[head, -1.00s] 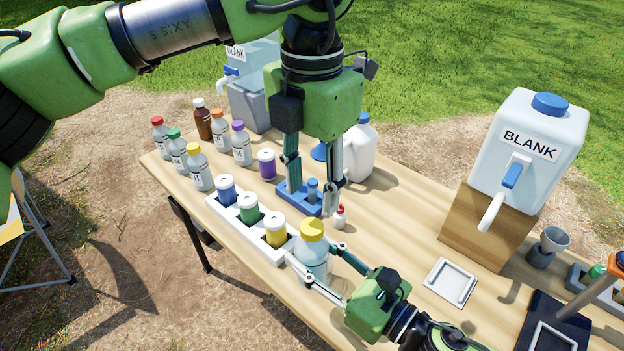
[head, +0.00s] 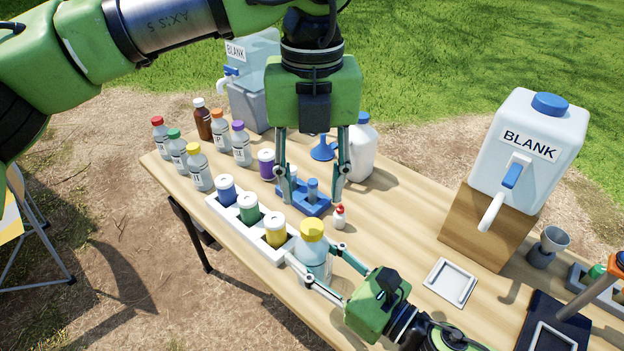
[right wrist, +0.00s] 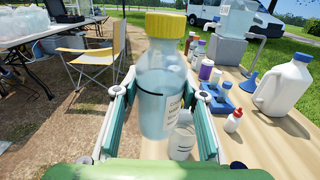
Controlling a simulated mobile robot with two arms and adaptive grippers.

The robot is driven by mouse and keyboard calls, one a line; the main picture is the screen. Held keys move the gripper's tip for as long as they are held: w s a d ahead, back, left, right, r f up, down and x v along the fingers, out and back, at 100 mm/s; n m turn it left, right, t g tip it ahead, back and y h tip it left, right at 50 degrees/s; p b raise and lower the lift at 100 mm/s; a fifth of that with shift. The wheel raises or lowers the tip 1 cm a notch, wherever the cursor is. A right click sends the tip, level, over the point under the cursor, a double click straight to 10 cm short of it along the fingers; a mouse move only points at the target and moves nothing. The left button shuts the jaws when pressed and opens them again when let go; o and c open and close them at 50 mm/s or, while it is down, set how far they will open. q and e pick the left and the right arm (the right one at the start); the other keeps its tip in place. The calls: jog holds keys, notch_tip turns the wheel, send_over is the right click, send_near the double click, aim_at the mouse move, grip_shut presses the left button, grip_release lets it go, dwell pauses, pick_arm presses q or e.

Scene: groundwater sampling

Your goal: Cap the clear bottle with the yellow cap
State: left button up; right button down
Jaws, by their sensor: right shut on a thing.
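The clear bottle (head: 314,262) is upright at the front of the table, with the yellow cap (head: 312,230) on its mouth. In the right wrist view the clear bottle (right wrist: 160,100) stands between the fingers, and the yellow cap (right wrist: 166,24) sits level on top. I cannot tell how tight the cap is. My right gripper (head: 316,267) is shut on the bottle's body from the right. My left gripper (head: 311,178) is open, fingers pointing down, above the blue rack, apart from the bottle and cap.
A white tray (head: 262,243) with several capped jars lies left of the bottle. The blue rack (head: 318,207) and a red-tipped dropper bottle (head: 339,217) stand behind it. Several sample bottles stand at the far left. A white jug (head: 362,150) is behind the left gripper.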

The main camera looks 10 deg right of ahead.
aim_at(311, 226)
pick_arm(q)
jog(key=shift+f, duration=4)
grip_shut()
